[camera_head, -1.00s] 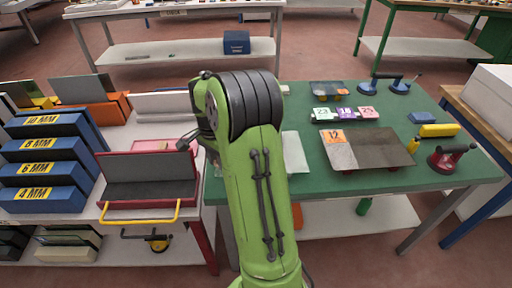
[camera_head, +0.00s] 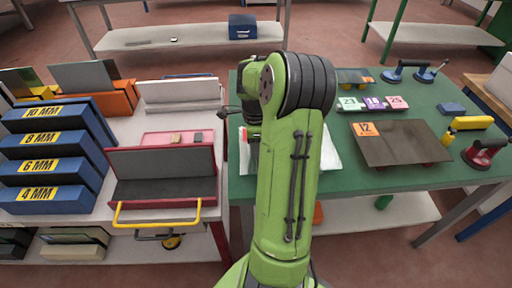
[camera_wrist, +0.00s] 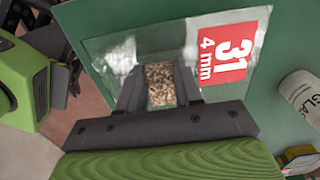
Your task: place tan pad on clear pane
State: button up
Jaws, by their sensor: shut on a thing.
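The tan pad (camera_wrist: 160,84), a speckled cork-like block, is between my gripper's two fingers (camera_wrist: 160,88) in the wrist view. My gripper is shut on it. The clear pane (camera_wrist: 135,48), with a red label reading 31, 4 mm, lies on the green table beneath the pad in that view. I cannot tell whether the pad touches the pane. In the head view a pale edge of the pane (camera_head: 331,157) shows right of my arm, which hides much of it and my gripper's fingertips.
A pink tray (camera_head: 158,139) on the left bench holds a tan and a dark small block. A white bottle (camera_wrist: 302,97) stands close right of the pane. A dark pane (camera_head: 400,145) labelled 12 and red suction cup (camera_head: 487,152) are on the green table (camera_head: 405,183).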

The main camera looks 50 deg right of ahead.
jog(key=shift+r, duration=0.1)
jog(key=o, duration=0.5)
jog(key=shift+f, duration=0.25)
jog(key=o, duration=0.5)
jog(key=shift+r, duration=0.1)
